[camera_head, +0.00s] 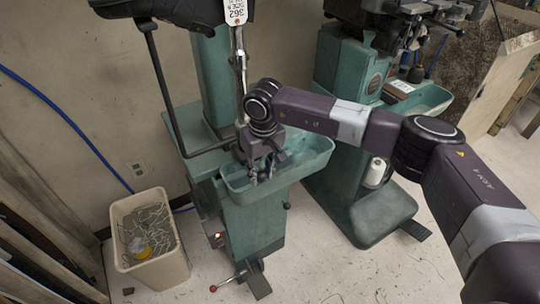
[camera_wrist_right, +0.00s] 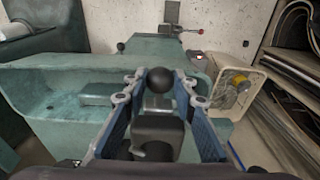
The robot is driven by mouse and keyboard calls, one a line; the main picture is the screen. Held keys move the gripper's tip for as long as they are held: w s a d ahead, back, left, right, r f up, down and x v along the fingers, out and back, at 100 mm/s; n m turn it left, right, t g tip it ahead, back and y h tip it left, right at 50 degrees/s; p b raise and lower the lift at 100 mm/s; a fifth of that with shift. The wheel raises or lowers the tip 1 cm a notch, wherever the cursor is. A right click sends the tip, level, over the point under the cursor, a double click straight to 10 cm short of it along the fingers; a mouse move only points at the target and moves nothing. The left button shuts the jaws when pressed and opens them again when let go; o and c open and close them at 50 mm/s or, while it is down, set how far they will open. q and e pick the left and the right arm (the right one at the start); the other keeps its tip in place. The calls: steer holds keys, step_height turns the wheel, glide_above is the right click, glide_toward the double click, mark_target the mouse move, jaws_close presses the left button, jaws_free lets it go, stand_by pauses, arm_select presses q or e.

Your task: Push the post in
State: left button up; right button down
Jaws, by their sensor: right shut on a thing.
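The post appears to be the piece with a round black knob (camera_wrist_right: 160,80) at its end, seen in the right wrist view. My right gripper (camera_head: 262,176) reaches down over the green tray (camera_head: 310,160) of the stitching machine in the head view. In the wrist view its two blue-padded fingers stand on either side of the knob, and they are shut on it. A dark block (camera_wrist_right: 157,133) shows below the knob, between the fingers. In the head view the gripper hides the knob. My left gripper is not in view.
A cream bin (camera_head: 150,240) with wire scraps stands on the floor at the left. A red-knobbed lever (camera_head: 214,288) sticks out low on the machine. A second green machine (camera_head: 345,120) stands at the right. A tagged metal rod (camera_head: 238,60) rises behind the gripper.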

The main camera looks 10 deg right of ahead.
steer(key=shift+w+a+f+b, duration=0.1)
steer(key=shift+w+a+b, duration=0.15)
steer(key=shift+w+b, duration=0.5)
steer(key=shift+w+a+b, duration=0.15)
steer(key=shift+w+b, duration=0.2)
steer(key=shift+w, duration=0.2)
steer(key=shift+w+a, duration=0.1)
steer(key=shift+w, duration=0.2)
steer(key=shift+w+a+b, duration=0.15)
steer(key=shift+w+b, duration=0.25)
steer(key=shift+b, duration=0.2)
steer(key=shift+w+a, duration=0.1)
steer(key=shift+w, duration=0.05)
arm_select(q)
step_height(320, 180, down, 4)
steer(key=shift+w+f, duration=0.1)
arm_select(e)
steer(key=shift+r, duration=0.2)
steer(key=c, duration=1.4)
jaws_free()
steer(key=shift+f, duration=0.1)
